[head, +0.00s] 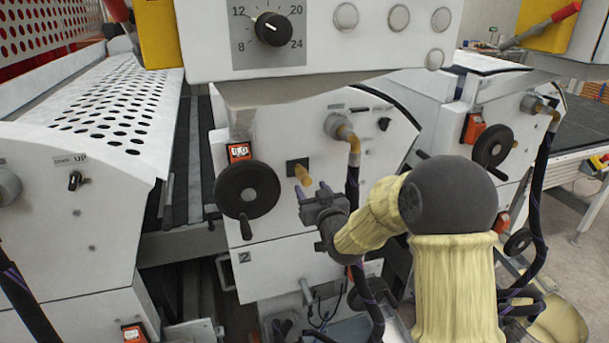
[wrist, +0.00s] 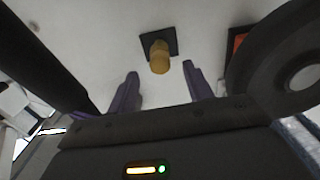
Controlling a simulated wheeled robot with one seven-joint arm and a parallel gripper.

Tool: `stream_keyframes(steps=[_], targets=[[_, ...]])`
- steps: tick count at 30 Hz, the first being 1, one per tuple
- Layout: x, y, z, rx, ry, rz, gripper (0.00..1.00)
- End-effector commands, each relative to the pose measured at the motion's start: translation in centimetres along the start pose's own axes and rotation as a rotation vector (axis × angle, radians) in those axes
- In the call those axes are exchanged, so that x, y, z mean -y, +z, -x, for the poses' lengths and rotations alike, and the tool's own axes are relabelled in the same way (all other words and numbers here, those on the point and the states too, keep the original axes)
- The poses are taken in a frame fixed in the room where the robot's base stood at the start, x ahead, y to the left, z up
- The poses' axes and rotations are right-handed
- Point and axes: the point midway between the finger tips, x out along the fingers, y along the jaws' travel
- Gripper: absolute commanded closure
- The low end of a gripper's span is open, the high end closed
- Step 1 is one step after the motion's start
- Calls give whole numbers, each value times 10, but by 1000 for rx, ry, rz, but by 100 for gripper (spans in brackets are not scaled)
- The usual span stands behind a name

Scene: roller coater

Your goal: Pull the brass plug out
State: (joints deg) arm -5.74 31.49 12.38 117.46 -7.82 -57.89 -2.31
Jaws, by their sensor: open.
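The brass plug (head: 303,176) sticks out of a dark square plate (head: 292,167) on the white machine front, right of a black handwheel. In the wrist view the plug (wrist: 159,57) is seen nearly end-on, seated in its dark plate (wrist: 171,39). My gripper (head: 312,190) is just in front of and below the plug in the head view. In the wrist view its two purple-grey fingers (wrist: 160,84) are spread apart and empty. The plug lies beyond the fingertips, roughly centred between them. I see no contact.
The black handwheel (head: 247,190) is close on the left of the plug; it also shows in the wrist view (wrist: 290,75). A brass elbow with a dark hose (head: 351,150) hangs on the right. An orange counter (head: 239,152) sits above the handwheel.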

Motion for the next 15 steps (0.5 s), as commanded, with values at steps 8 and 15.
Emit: stream_keyframes(steps=[8,15], targets=[[0,2,-33,-1,0,0,49],[0,1,-48,1,0,0,49]])
